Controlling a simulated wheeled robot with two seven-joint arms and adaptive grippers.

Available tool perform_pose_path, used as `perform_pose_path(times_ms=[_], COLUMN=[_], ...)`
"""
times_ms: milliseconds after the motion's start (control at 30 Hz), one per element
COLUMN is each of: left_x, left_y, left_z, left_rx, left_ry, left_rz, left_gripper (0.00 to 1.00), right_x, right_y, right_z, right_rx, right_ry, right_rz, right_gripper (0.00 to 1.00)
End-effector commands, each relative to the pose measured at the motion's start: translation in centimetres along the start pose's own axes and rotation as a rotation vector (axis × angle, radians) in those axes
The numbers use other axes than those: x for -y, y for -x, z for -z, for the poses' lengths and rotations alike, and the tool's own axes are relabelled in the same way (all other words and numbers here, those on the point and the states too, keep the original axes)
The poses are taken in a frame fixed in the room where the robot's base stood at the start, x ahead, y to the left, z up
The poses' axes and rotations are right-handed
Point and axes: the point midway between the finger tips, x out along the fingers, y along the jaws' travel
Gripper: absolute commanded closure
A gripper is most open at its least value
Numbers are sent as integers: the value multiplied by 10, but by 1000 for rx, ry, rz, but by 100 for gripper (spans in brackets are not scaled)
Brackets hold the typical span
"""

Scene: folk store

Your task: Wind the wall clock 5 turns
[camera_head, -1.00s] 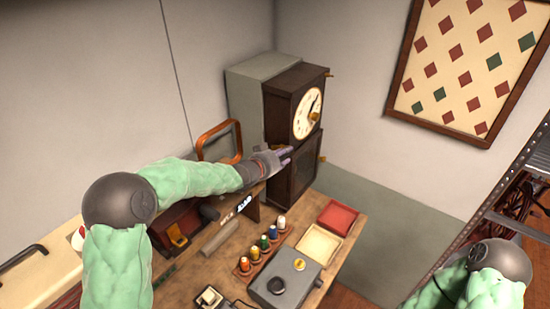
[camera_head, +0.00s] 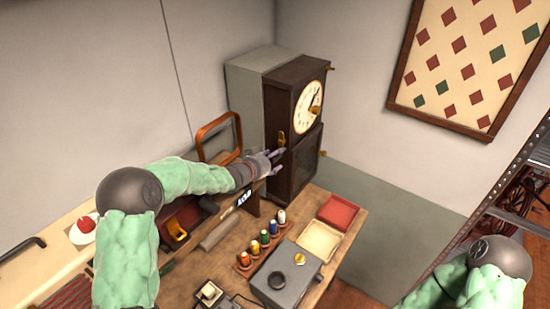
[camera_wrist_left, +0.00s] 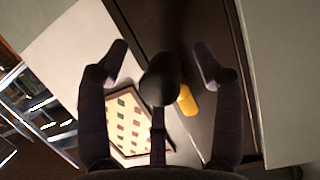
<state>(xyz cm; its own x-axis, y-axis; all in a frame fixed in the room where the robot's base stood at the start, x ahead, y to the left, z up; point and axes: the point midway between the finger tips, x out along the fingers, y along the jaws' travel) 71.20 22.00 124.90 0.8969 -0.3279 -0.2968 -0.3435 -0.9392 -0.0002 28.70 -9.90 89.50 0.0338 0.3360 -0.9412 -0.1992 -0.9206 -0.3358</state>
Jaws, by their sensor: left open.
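The wall clock is a tall dark wooden case (camera_head: 301,170) with a pale round dial (camera_head: 309,106) and a gold piece (camera_head: 314,110) at the dial. A small brass piece (camera_head: 282,139) shows at the case's left front edge. My left gripper (camera_head: 279,157) is open beside the case's lower left, just below that brass piece; contact cannot be told. In the left wrist view, its spread fingers (camera_wrist_left: 160,75) face the dark case, with a yellow piece (camera_wrist_left: 188,100) between them, partly hidden by the middle finger. My right gripper is out of view.
The workbench below holds a row of thread spools (camera_head: 264,243), a grey box (camera_head: 285,276), a cream tray (camera_head: 319,241) and a red tray (camera_head: 339,211). An orange-brown frame (camera_head: 218,130) stands left of the clock. A metal shelf (camera_head: 520,180) is at right.

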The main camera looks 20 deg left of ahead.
Motion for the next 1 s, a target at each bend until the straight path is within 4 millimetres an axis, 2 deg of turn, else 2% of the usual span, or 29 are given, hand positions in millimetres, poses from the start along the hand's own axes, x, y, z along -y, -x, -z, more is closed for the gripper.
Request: perform_pose_path(times_ms=[367, 1000], left_x=[0, 0], left_y=[3, 47], left_z=[1, 1], left_rx=[0, 0], left_ry=[0, -1], left_rz=[0, 1], left_gripper=[33, 33], right_x=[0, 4], right_y=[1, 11], right_z=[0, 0], right_rx=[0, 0], right_ry=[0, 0], right_rz=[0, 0], right_gripper=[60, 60])
